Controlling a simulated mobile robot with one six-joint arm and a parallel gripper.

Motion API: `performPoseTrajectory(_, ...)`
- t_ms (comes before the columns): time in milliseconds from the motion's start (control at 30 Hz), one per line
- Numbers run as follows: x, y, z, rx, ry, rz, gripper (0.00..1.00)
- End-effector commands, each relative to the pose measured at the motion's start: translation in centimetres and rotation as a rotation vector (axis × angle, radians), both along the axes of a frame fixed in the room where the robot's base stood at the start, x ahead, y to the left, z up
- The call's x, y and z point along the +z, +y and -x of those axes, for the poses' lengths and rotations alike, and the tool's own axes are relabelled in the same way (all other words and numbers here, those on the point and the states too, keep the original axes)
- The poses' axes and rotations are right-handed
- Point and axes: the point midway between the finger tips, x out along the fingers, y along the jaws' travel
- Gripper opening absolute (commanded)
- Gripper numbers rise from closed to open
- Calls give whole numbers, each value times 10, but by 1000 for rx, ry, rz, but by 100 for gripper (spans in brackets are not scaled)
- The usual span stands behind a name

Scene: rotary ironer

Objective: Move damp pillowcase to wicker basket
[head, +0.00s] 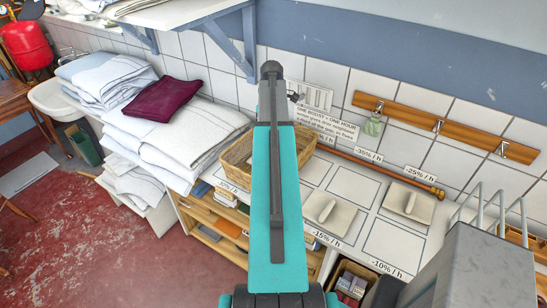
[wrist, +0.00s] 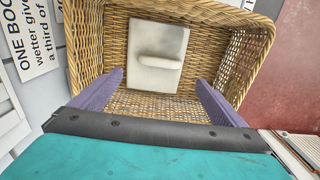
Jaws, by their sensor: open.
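The wicker basket (head: 236,166) stands on the counter, partly hidden behind my teal arm. In the wrist view the basket (wrist: 115,30) lies below my gripper (wrist: 160,78). My gripper is open, its two purple fingers apart over the basket opening, with nothing between them. A flat pale slab with a raised handle (wrist: 157,56) lies inside the basket, beyond the fingertips. Two similar slabs sit on the counter, one in the middle (head: 328,212) and one farther right (head: 408,202). No label shows which thing is the damp pillowcase.
A folded maroon cloth (head: 161,98) lies on stacks of white linen (head: 182,135) to the left. Outlined counter spots with percent labels, some bare (head: 352,184), lie right of the basket. A peg rail (head: 440,125) runs along the tiled wall. A grey machine (head: 475,270) stands front right.

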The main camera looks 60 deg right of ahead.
Motion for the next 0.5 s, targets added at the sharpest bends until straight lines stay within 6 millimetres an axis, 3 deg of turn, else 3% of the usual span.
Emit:
performPoseTrajectory(267, 4, 0, -1, 1, 0, 0, 95)
performPoseTrajectory(500, 19, 0, -1, 1, -1, 1, 95)
